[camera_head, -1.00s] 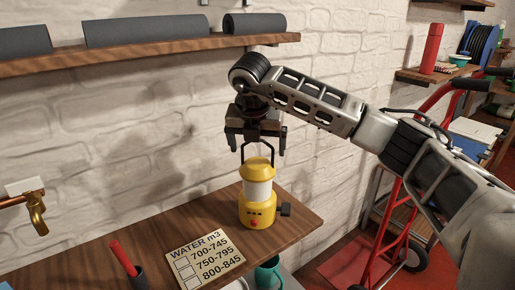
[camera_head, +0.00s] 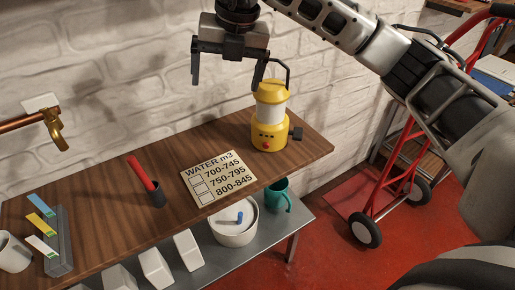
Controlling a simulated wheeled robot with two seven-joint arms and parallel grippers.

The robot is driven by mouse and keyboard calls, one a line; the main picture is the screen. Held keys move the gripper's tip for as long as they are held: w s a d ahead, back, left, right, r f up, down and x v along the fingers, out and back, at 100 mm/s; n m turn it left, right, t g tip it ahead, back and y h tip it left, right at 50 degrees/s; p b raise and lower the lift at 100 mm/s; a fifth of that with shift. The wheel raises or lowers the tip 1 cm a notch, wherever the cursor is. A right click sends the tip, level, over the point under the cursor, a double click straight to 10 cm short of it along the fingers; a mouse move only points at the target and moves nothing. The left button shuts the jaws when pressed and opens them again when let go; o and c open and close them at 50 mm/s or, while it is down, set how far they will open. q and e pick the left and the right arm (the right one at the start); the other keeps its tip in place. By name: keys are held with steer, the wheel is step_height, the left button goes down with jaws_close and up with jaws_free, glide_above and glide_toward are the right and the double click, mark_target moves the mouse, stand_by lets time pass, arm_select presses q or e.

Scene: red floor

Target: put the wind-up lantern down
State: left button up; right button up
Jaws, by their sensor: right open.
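The wind-up lantern (camera_head: 268,133) is yellow with a pale clear middle, a dark crank on its right side and a black wire handle on top. It stands upright on the wooden shelf (camera_head: 110,215), near its right end. My right gripper (camera_head: 226,82) is open, above and to the left of the lantern, with nothing between its fingers. Its right finger is close to the lantern's handle in the picture; I cannot tell whether they touch. My left gripper is not in view.
A WATER m3 sign (camera_head: 218,178) lies left of the lantern. Further left are a dark cup with a red stick (camera_head: 144,175), a rack with coloured strips (camera_head: 58,248) and a copper tap (camera_head: 50,125). A lower shelf holds a white pot (camera_head: 235,228) and a teal mug (camera_head: 278,196). A red hand truck (camera_head: 385,200) stands right.

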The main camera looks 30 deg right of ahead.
steer(key=s+a+f+n+g+y, duration=0.2)
steer(key=s+a+f+y, duration=0.25)
steer(key=a, duration=0.45)
steer(key=s+a+r+m+y, duration=0.25)
steer(key=s+a+y, duration=0.55)
steer(key=a+y, duration=0.6)
steer(key=w+d+f+m+t+h, duration=0.1)
steer(key=d+f+m+t+h, duration=0.6)
steer(key=m, duration=0.5)
steer(key=w+d+f+m+t+h, duration=0.2)
steer(key=d+f+m+t+h, duration=0.35)
steer(key=m+t, duration=0.55)
steer(key=s+d+f+m+g+h, duration=0.2)
steer(key=s+f+m+g, duration=0.1)
steer(key=s+f, duration=0.3)
steer(key=s+d+f+m+g+h, duration=0.2)
steer(key=s+f+g, duration=0.3)
steer(key=f, duration=0.4)
steer(key=shift+s+d+f+m, duration=0.3)
steer(key=shift+s+d+m, duration=0.15)
steer(key=shift+s+d, duration=0.15)
